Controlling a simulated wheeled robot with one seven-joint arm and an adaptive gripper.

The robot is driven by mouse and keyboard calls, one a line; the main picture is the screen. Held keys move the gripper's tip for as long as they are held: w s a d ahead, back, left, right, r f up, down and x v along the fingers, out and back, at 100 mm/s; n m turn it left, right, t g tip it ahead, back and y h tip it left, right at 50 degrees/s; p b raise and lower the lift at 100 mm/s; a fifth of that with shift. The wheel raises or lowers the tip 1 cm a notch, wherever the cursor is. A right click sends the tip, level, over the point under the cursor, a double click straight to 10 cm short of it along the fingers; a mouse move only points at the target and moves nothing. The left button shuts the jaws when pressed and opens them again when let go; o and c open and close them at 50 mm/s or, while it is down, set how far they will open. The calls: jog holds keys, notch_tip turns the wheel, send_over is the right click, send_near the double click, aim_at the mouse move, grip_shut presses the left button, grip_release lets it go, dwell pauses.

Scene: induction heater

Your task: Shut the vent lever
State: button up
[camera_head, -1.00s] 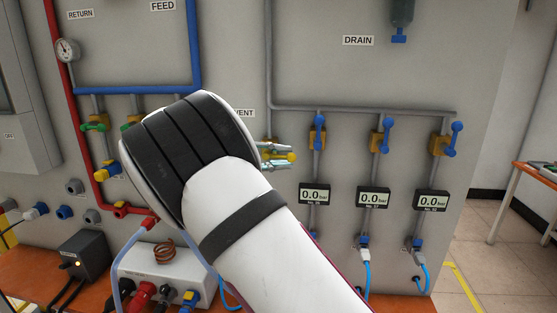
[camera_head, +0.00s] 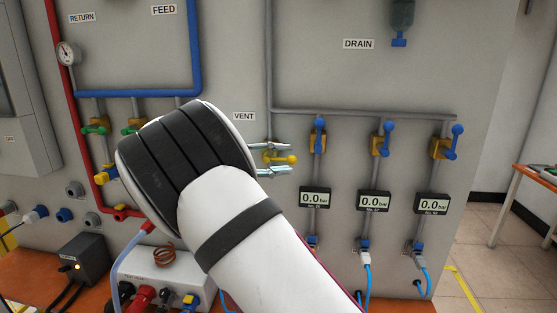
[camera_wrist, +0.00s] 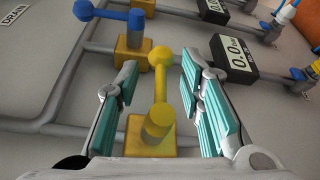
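The vent lever (camera_head: 287,159) is yellow with a ball end. It sticks out to the right from its pipe below the VENT label (camera_head: 244,116). In the wrist view the yellow lever (camera_wrist: 161,85) points away from its yellow valve body (camera_wrist: 150,137). My gripper (camera_head: 271,158) is open around the lever, one finger above it and one below in the head view. In the wrist view my gripper (camera_wrist: 160,88) has teal-padded fingers on either side of the lever, with visible gaps. My forearm and wrist hide part of the panel left of the valve.
Several blue-handled valves stand to the right, the nearest (camera_head: 318,135) close to my fingertips. Pressure displays (camera_head: 314,198) hang below them. The grey pipe (camera_head: 360,112) runs above. A heater box (camera_head: 165,272) with cables sits on the bench below.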

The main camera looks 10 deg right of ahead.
jog(key=shift+a, duration=0.1)
jog(key=a, duration=1.1)
jog(key=shift+s+a+r, duration=0.2)
jog(key=shift+a+r, duration=0.1)
jog(key=shift+a, duration=0.1)
